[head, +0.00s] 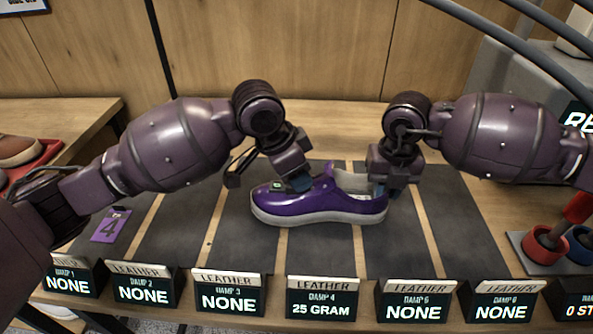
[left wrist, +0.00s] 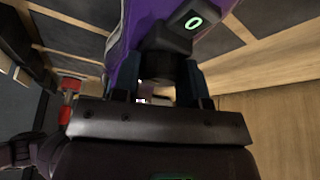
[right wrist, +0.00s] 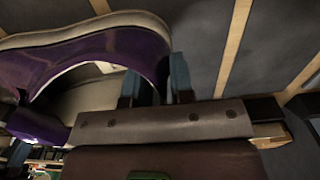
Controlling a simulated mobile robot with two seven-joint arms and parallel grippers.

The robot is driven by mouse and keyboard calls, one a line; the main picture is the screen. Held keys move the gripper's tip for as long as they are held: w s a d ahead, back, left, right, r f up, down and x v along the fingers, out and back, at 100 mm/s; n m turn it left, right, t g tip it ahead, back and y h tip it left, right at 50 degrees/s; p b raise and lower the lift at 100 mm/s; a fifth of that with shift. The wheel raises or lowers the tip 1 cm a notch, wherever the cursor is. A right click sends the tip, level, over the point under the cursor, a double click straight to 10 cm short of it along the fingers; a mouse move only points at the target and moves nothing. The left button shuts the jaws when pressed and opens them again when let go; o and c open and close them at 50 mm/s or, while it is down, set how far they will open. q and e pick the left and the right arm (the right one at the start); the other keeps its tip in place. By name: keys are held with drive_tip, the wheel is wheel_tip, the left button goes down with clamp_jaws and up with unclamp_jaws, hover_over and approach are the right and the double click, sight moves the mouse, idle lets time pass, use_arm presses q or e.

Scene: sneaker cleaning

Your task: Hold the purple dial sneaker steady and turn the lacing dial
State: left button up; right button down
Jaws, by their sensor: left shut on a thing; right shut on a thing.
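The purple sneaker (head: 305,204) with a pale sole stands on the dark mat, toe to the left. My left gripper (head: 299,183) is over its front upper. In the left wrist view its blue fingers (left wrist: 160,85) are shut on the dark lacing dial (left wrist: 166,45), beside a small display (left wrist: 193,21) with a green 0. My right gripper (head: 386,183) is at the heel end. In the right wrist view its blue fingers (right wrist: 155,88) are shut on the heel wall of the sneaker (right wrist: 85,55). The dial is mostly hidden by my left gripper in the head view.
A row of damp-reading signs (head: 320,298) lines the front edge; the one before the sneaker reads 25 GRAM. A purple tag (head: 110,226) marked 4 lies at left. Red and blue cups (head: 545,243) stand at right. The mat (head: 440,235) is otherwise clear.

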use_arm(q)
drive_tip(key=shift+n+t+y, duration=0.3)
drive_tip(key=shift+n+t, duration=0.2)
drive_tip(key=shift+n, duration=1.1)
drive_tip(key=o, duration=0.9)
drive_tip(key=shift+o, duration=0.2)
drive_tip(key=v, duration=1.2)
